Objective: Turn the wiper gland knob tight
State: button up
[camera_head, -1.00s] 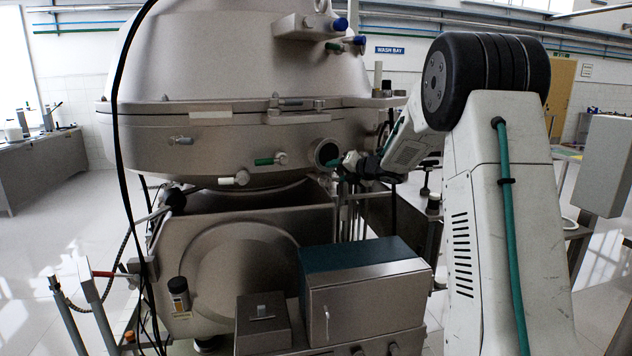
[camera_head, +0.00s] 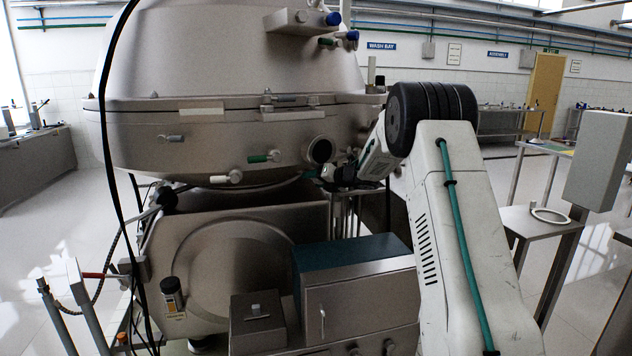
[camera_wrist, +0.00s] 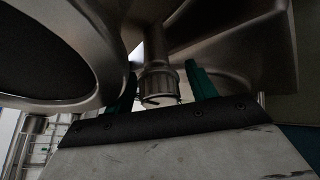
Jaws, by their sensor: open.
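A short ribbed metal knob (camera_wrist: 159,84), which looks to be the wiper gland knob, sits at the end of a stem in the wrist view. My gripper (camera_wrist: 163,74) is open, with one green finger on each side of the knob. A gap shows between the knob and the right finger; the left finger is closer, and I cannot tell if it touches. In the head view my gripper (camera_head: 313,173) is just below the round port (camera_head: 319,150) on the separator bowl (camera_head: 230,155). The knob cannot be made out there.
A large round rim (camera_wrist: 85,100) fills the left of the wrist view, close to the left finger. A steel box with a teal top (camera_head: 355,250) stands below my arm. A black cable (camera_head: 106,130) hangs at the left. A small table with a ring (camera_head: 549,215) stands at right.

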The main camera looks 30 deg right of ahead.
jog(key=shift+c, duration=0.3)
jog(key=c, duration=0.9)
